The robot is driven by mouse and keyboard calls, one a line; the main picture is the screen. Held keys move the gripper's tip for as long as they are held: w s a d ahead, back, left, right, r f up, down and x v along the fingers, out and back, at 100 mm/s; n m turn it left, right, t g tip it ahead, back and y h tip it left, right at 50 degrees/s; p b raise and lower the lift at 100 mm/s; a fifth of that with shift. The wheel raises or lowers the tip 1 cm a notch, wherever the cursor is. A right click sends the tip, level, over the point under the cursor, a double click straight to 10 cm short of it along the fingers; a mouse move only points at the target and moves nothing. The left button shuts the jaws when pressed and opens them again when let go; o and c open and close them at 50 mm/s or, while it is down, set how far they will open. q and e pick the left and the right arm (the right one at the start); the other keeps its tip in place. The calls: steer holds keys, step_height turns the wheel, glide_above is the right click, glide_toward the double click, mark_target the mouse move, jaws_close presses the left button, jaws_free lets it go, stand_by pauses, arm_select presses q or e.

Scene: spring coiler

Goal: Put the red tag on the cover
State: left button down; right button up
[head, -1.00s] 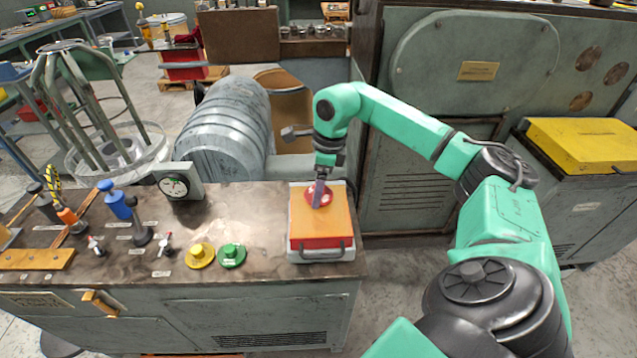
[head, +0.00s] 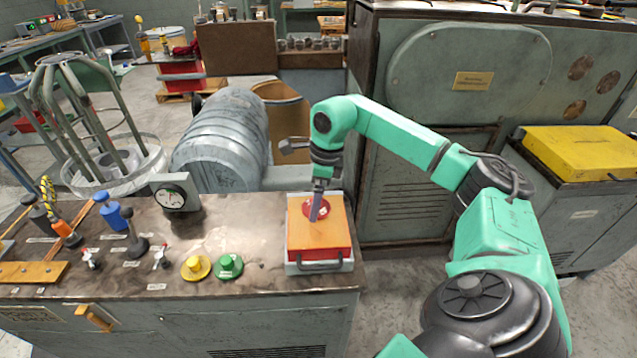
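The red tag (head: 325,207) is a round red disc with a small white mark. It lies on the orange top of the cover (head: 335,236), a boxy orange-and-red lid with a front handle at the right end of the bench. My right gripper (head: 315,215) points down over the tag, its fingers in front of the tag's left part. Whether the fingers touch or grip the tag cannot be made out. My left gripper is not in view.
A yellow button (head: 195,267) and a green button (head: 229,266) sit left of the cover. A gauge (head: 174,193) and several levers stand further left. A grey motor housing (head: 222,140) rises behind the bench. Bare bench top lies between gauge and cover.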

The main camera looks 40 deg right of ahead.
step_height(320, 180, up, 27)
steer(key=s+d+p, duration=0.1)
steer(key=p, duration=1.4)
steer(key=shift+s+d, duration=0.25)
